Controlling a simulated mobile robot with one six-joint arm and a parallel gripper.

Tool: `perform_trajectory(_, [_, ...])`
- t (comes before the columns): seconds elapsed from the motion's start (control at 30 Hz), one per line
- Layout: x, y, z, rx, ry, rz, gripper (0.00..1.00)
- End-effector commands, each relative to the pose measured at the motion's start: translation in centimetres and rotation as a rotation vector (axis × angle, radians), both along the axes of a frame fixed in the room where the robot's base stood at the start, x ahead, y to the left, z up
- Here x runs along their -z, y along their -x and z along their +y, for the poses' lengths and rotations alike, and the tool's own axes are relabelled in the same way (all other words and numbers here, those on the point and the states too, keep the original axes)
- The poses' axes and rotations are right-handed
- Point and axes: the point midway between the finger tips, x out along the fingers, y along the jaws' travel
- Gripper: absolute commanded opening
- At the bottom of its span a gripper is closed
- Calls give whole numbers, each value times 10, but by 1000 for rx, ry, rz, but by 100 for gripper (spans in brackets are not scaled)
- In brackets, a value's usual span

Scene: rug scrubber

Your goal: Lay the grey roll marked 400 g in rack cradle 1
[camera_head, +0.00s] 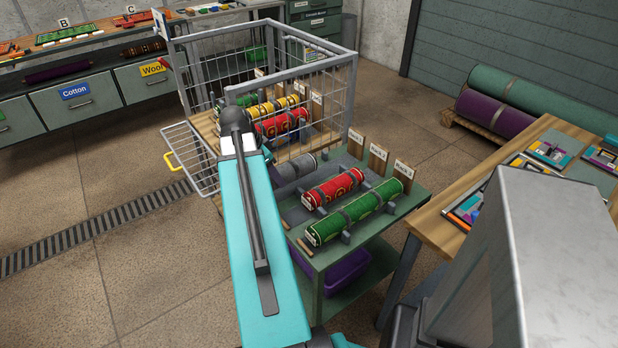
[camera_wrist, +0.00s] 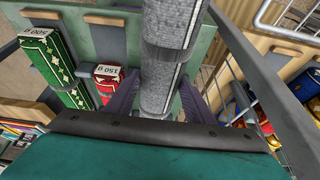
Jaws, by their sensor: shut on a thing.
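The grey roll (camera_head: 293,168) shows partly behind my arm in the head view, beside the red roll (camera_head: 334,187) on the green cart. In the wrist view the grey roll (camera_wrist: 167,60) runs between the fingers of my gripper (camera_wrist: 158,103), which is shut on it. Its weight mark is not in sight, and I cannot tell whether it touches its supports.
A green roll (camera_head: 355,213) marked 500 g lies in front; the red one reads 150 g. A wire cage (camera_head: 335,85) with several rolls stands close behind my arm. A wooden table (camera_head: 455,212) is at the right. Open floor (camera_head: 150,265) lies at the left.

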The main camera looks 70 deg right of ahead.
Motion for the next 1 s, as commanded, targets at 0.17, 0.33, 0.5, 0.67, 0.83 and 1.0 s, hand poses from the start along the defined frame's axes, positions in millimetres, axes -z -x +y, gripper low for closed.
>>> perform_trajectory(0.17, [-1, -2, -1, -5, 1, 1, 13])
perform_trajectory(0.33, [0, 5, -14, -7, 0, 1, 13])
perform_trajectory(0.5, [2, 18, -38, -8, 1, 1, 13])
perform_trajectory(0.67, [5, 32, -62, -8, 1, 1, 13])
perform_trajectory(0.83, [8, 46, -87, -8, 0, 0, 13])
perform_trajectory(1.0, [10, 60, -112, -9, 0, 0, 13])
